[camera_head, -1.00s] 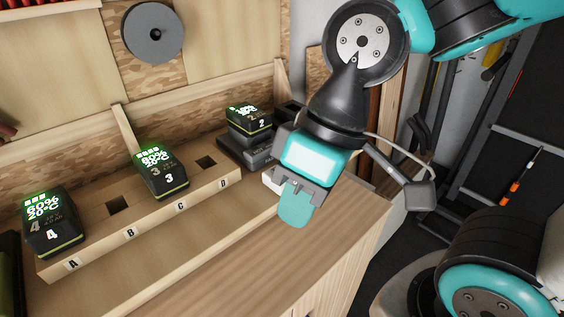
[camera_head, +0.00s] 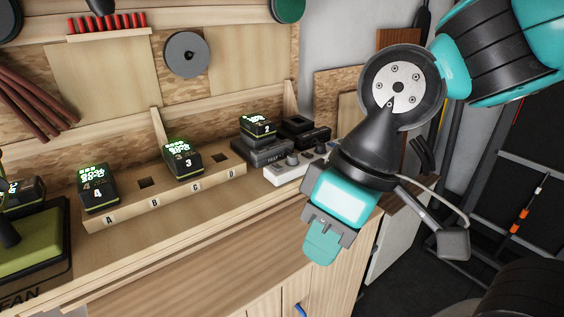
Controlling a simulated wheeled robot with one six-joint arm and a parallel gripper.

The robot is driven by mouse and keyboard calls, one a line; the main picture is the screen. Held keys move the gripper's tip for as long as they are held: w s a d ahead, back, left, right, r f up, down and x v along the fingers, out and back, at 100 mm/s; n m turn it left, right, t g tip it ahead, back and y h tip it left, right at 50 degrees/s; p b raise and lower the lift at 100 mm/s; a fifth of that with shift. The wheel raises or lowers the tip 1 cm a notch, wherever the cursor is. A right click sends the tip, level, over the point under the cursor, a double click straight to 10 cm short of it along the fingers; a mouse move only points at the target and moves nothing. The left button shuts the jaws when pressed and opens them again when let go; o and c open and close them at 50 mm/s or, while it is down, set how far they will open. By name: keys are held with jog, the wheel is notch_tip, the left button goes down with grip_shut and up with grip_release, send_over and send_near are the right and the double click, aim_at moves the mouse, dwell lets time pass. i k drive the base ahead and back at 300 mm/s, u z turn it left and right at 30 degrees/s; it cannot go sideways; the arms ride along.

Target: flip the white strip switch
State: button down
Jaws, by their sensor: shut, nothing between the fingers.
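The white power strip (camera_head: 287,170) lies on the shelf right of the battery rack, in front of the black chargers. Grey plugs sit on it. Its right end is hidden behind my arm, and I cannot make out its switch. My gripper (camera_head: 322,246) is shut and empty, its teal fingers pointing down. In the picture it is below and right of the strip, apart from it, in front of the bench edge.
A wooden rack (camera_head: 210,180) with slots A to D holds battery 4 (camera_head: 97,190) and battery 3 (camera_head: 183,160). Battery 2 (camera_head: 257,130) sits on a charger (camera_head: 262,152); another charger (camera_head: 305,132) stands beside it. The bench top (camera_head: 200,240) in front is clear.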

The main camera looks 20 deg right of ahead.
aim_at(276, 166)
jog(key=u, duration=0.7)
jog(key=i, duration=0.45)
jog(key=z, duration=0.95)
